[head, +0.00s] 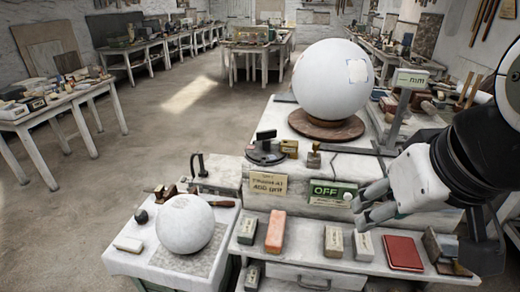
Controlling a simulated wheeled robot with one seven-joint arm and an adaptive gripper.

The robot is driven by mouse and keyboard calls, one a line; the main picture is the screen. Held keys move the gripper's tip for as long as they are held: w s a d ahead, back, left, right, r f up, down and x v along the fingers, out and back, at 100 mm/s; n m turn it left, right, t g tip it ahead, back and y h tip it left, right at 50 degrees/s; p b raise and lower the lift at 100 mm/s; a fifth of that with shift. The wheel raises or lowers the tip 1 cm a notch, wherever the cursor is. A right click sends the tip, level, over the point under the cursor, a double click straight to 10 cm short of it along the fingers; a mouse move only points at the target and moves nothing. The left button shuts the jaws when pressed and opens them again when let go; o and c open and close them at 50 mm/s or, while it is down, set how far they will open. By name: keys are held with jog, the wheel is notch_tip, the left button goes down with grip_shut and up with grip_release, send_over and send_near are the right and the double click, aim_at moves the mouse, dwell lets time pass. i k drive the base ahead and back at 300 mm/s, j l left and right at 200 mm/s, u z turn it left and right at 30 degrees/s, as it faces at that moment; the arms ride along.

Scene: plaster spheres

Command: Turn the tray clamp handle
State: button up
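A small white tray table (125,262) stands at the lower left and bears a white plaster sphere (187,224). At its back edge are a dark upright hooked bar (198,166), small brown and dark blocks, and a reddish-brown handle-like rod (217,203). I cannot tell for certain which of these is the tray clamp handle. My gripper (356,215) is at the right, above the front shelf, with its fingers pointing left. Its fingers are apart and nothing shows between them. It is well to the right of the tray table and touches nothing there.
A large white sphere (333,80) sits on a brown round base on the central bench. An "OFF" sign (333,192) is on the bench front. The front shelf holds several blocks and a red book (403,252). Open floor (120,160) lies left.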

aim_at(429, 108)
jog(key=k+l+u, duration=0.25)
jog(key=l, duration=0.2)
jog(key=l+u, duration=0.25)
jog(key=l, duration=0.25)
jog(key=k+l+u, duration=0.25)
jog(key=l, duration=0.15)
jog(key=k+l+u, duration=0.25)
jog(key=l, duration=0.1)
